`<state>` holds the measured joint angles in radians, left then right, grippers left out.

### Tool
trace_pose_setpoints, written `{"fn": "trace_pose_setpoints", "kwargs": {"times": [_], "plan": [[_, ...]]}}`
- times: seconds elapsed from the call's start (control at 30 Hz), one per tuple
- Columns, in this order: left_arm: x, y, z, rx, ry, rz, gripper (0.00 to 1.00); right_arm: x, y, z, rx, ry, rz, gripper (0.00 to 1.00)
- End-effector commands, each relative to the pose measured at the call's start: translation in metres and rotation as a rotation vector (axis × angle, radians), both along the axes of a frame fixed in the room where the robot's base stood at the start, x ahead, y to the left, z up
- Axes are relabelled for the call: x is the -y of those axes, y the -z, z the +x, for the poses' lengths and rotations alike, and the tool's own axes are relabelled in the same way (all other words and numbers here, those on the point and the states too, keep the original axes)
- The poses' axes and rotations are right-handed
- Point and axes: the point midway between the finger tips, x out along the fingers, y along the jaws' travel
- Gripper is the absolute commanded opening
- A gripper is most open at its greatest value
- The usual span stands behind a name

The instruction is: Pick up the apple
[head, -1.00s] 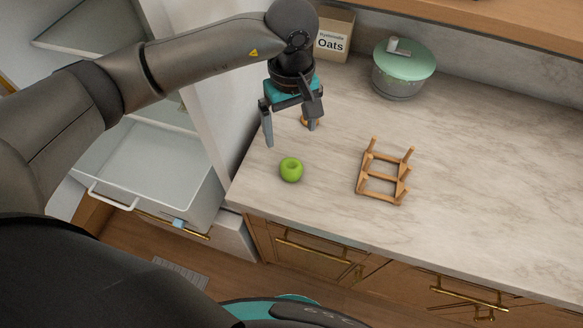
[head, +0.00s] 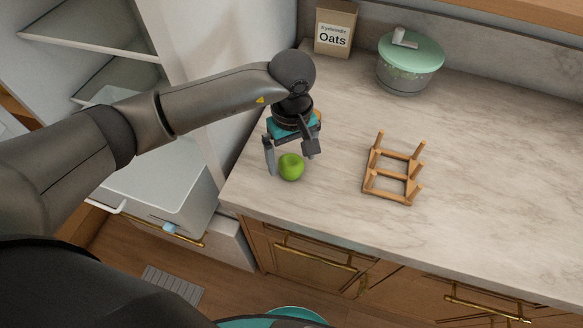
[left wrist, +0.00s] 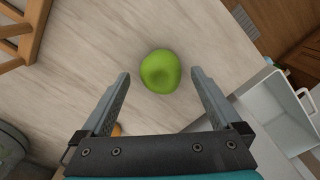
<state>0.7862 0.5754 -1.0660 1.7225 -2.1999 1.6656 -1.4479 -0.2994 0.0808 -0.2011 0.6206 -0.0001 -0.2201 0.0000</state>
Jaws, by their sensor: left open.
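The green apple (head: 291,167) rests on the marble counter near its front left corner. My left gripper (head: 291,163) is open, pointing down, with its fingers beside the apple in the head view. In the left wrist view the apple (left wrist: 160,71) lies just beyond and centred between the spread fingertips (left wrist: 160,76), and no finger visibly touches it. My right gripper is not in view.
A wooden rack (head: 393,186) stands to the right of the apple. A glass pot with a green lid (head: 409,65) and an oats box (head: 335,28) stand at the back. A small orange item is mostly hidden behind my left gripper. An open drawer (head: 165,180) lies left of the counter.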

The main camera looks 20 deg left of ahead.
Motion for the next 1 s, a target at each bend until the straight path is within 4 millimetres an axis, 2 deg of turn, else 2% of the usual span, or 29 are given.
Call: {"fn": "trace_pose_setpoints", "kwargs": {"times": [0.03, 0.13, 0.4, 1.0], "plan": [[0.0, 0.012, -0.001, -0.003, 0.0, -0.001, 0.98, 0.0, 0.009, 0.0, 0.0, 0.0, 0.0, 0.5], [0.0, 0.021, 0.0, -0.002, -0.001, -0.001, 0.98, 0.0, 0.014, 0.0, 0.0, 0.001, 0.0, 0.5], [0.0, 0.021, 0.0, 0.0, 0.0, 0.0, 0.97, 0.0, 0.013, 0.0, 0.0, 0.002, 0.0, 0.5], [0.0, 0.021, 0.0, -0.001, 0.0, 0.001, 0.3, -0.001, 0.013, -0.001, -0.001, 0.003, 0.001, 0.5]]}}
